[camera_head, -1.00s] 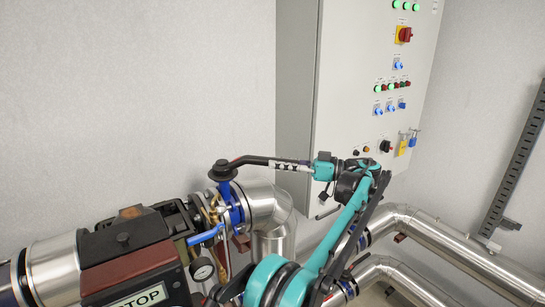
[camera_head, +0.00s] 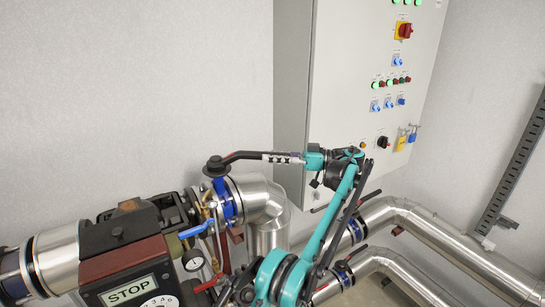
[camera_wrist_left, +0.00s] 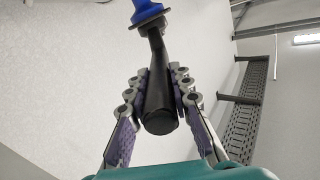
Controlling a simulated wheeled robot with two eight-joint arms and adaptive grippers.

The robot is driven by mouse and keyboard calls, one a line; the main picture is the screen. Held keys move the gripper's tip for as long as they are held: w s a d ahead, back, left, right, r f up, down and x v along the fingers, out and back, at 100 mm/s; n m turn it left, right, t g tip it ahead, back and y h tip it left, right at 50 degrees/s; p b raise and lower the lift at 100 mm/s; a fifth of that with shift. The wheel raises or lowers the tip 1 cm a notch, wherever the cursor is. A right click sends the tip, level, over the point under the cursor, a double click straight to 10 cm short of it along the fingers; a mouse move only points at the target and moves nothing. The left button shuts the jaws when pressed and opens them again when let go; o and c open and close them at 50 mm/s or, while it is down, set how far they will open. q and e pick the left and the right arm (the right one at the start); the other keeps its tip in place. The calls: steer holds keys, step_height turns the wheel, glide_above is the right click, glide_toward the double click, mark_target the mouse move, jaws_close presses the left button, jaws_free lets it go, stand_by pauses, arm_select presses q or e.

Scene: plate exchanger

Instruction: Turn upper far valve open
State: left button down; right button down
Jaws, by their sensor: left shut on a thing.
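The upper far valve has a blue stem (camera_head: 222,187) and a long black lever handle (camera_head: 236,156). The handle points right, toward the grey cabinet, roughly level. My left gripper (camera_head: 280,157) is shut around the handle's outer part. In the left wrist view the black handle (camera_wrist_left: 159,95) lies between the purple finger pads of my left gripper (camera_wrist_left: 160,88), its blunt end toward my palm. The blue valve part (camera_wrist_left: 147,10) shows at the top there. My right gripper is not in view.
The grey control cabinet (camera_head: 350,90) stands close behind my left wrist. Steel pipes (camera_head: 440,240) run at the lower right. The wall area above the handle is clear.

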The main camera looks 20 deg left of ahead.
arm_select(q)
steer(key=shift+r, duration=0.2)
steer(key=c, duration=1.3)
jaws_free()
steer(key=shift+w+a, duration=0.1)
steer(key=shift+c, duration=0.2)
steer(key=shift+a+f, duration=0.1)
steer(key=shift+f, duration=0.05)
steer(key=shift+w, duration=0.1)
steer(key=shift+d, duration=0.2)
